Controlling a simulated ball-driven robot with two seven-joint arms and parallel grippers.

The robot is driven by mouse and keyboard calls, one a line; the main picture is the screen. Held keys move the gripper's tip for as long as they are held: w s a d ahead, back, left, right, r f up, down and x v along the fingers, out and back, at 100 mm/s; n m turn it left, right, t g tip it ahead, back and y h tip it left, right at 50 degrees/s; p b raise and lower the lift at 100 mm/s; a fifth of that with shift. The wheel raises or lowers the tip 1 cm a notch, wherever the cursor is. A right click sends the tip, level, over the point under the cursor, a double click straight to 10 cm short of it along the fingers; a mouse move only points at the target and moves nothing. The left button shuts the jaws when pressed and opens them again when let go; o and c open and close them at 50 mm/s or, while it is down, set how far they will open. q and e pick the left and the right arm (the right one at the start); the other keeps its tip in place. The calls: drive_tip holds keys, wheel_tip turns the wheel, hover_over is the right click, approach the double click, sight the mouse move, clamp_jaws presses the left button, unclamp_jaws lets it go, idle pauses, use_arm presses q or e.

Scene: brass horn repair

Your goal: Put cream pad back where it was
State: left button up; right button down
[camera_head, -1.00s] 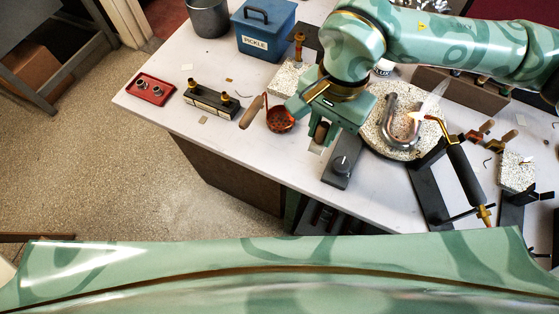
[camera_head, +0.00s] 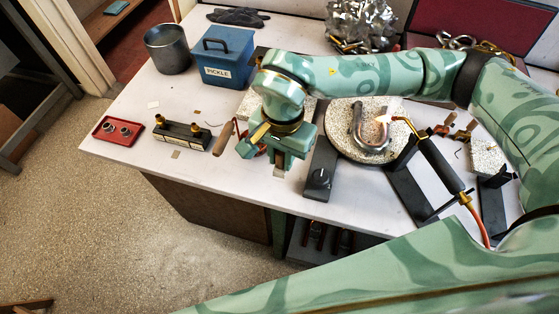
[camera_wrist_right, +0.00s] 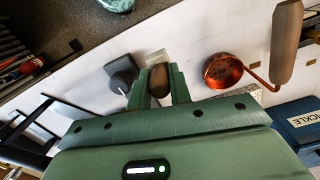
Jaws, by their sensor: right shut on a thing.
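My right gripper (camera_head: 279,163) hangs over the bench, left of the dark box with a knob. In the right wrist view its fingers (camera_wrist_right: 159,84) are closed on both sides of a brown rounded piece (camera_wrist_right: 159,76). A pale, cream-looking patch, which I take for the cream pad (camera_wrist_right: 157,57), shows just past the brown piece. It also shows as a small pale bit under the fingertips in the head view (camera_head: 279,173). How the two join is hidden, and I cannot tell whether the pad touches the bench. My left gripper is not in view.
The dark knob box (camera_head: 319,178) stands close on the right. The copper strainer ladle (camera_wrist_right: 223,70) lies nearby. A lit torch (camera_head: 440,165) points at the round firing board (camera_head: 345,148). The blue pickle tub (camera_head: 222,58) stands behind.

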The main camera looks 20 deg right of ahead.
sight(280, 162)
drive_tip(key=shift+w+d+f, duration=0.15)
drive_tip(key=shift+w+f, duration=0.6)
drive_tip(key=shift+f, duration=0.25)
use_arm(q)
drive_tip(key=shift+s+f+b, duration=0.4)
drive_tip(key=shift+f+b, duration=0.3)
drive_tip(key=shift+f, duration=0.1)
use_arm(e)
drive_tip(key=shift+w+d+f, duration=0.1)
drive_tip(key=shift+w+f, duration=0.15)
drive_tip(key=shift+f, duration=0.8)
drive_tip(key=shift+w+d+f, duration=0.1)
drive_tip(key=shift+w+f, duration=0.1)
drive_tip(key=shift+f, duration=0.8)
drive_tip(key=shift+f, duration=0.1)
drive_tip(key=c, duration=1.3)
unclamp_jaws()
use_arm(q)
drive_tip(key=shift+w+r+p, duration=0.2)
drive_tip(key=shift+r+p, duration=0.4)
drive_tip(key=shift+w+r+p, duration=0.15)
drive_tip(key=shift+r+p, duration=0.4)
use_arm(e)
drive_tip(key=r, duration=1.2)
drive_tip(key=shift+w+d+r, duration=0.1)
drive_tip(key=shift+w+r, duration=0.05)
drive_tip(key=shift+w, duration=0.1)
